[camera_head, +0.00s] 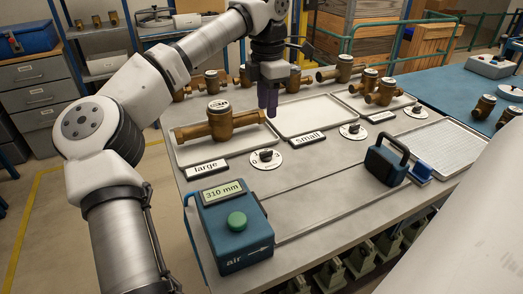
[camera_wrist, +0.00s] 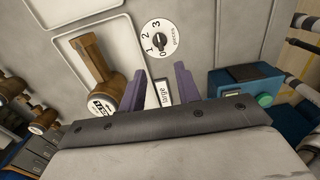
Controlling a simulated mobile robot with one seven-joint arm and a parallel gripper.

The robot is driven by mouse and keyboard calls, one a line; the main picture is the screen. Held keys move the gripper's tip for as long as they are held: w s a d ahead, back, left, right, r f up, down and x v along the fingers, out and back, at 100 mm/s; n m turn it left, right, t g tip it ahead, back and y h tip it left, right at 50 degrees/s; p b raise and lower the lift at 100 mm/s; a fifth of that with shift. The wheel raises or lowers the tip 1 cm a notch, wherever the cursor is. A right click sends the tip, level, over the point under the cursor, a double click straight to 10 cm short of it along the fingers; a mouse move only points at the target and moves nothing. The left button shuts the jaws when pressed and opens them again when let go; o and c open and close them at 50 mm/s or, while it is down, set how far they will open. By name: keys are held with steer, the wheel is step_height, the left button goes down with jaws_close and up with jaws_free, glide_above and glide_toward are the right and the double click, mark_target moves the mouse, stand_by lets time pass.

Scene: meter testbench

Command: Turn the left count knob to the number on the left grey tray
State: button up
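The left count knob is a dark knob on a white round dial (camera_head: 266,157), in front of the left tray beside the "large" label. In the wrist view the dial (camera_wrist: 160,41) shows 0, 1, 2, 3 and "pieces"; where the knob points is too small to tell. The left grey tray (camera_head: 189,154) holds one large brass meter (camera_head: 222,121); the meter also shows in the wrist view (camera_wrist: 94,62). My gripper (camera_head: 267,98) is above the bench near the left tray's right side. Its purple fingers (camera_wrist: 159,84) are apart and empty in the wrist view, not touching the knob.
The middle tray (camera_head: 305,115) is empty; the right tray (camera_head: 350,98) holds brass meters. Dials stand by the "small" label (camera_head: 307,139) and farther right. A blue device reading 310 mm (camera_head: 228,220) stands at the front left. A dark-handled blue device (camera_head: 386,163) stands right.

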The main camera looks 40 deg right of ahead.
mark_target(266, 151)
step_height(266, 151, down, 13)
steer(key=shift+p, duration=0.65)
jaws_close()
